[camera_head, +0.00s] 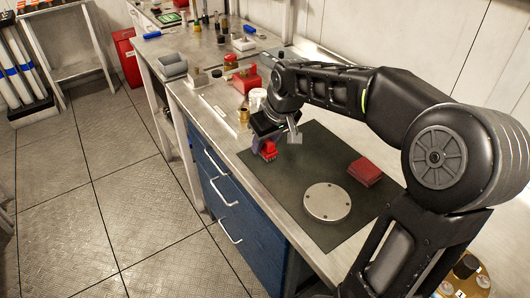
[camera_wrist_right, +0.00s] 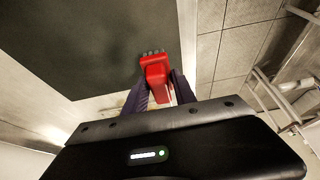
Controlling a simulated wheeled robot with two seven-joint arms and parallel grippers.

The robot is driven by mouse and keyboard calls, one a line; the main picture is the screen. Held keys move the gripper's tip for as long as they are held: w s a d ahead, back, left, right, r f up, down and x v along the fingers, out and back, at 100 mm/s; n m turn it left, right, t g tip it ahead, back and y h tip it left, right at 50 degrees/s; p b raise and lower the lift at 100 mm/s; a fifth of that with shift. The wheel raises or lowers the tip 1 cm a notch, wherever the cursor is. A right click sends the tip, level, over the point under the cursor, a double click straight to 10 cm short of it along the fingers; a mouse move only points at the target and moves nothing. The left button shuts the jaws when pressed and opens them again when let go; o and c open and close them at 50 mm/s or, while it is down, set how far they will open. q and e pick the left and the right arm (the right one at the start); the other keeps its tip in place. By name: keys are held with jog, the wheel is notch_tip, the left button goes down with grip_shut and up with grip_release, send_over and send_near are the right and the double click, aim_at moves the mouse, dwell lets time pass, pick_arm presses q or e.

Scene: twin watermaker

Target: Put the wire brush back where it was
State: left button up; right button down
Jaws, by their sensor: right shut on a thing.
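The wire brush has a red body (camera_wrist_right: 156,75) with a row of short grey tips at its far end in the right wrist view. In the head view its red part (camera_head: 267,150) shows just below my right gripper (camera_head: 266,136), over the left edge of the dark mat (camera_head: 300,160). My right gripper (camera_wrist_right: 160,92) is shut on the wire brush, with one finger on each side of it. Part of the brush is hidden between the fingers. I cannot tell whether the brush touches the mat. My left gripper is not in view.
A round metal disc (camera_head: 327,202) and a dark red block (camera_head: 365,172) lie on the mat. A white cup (camera_head: 257,98), a brass fitting (camera_head: 243,117) and a red box (camera_head: 247,82) stand beyond the gripper. The bench edge drops to blue drawers (camera_head: 237,195) at left.

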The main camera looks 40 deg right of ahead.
aim_at(265, 153)
jog(key=shift+f, duration=1.9)
jog(key=shift+f, duration=0.1)
jog(key=shift+f, duration=0.15)
jog(key=c, duration=1)
grip_release()
jog(key=shift+r, duration=0.25)
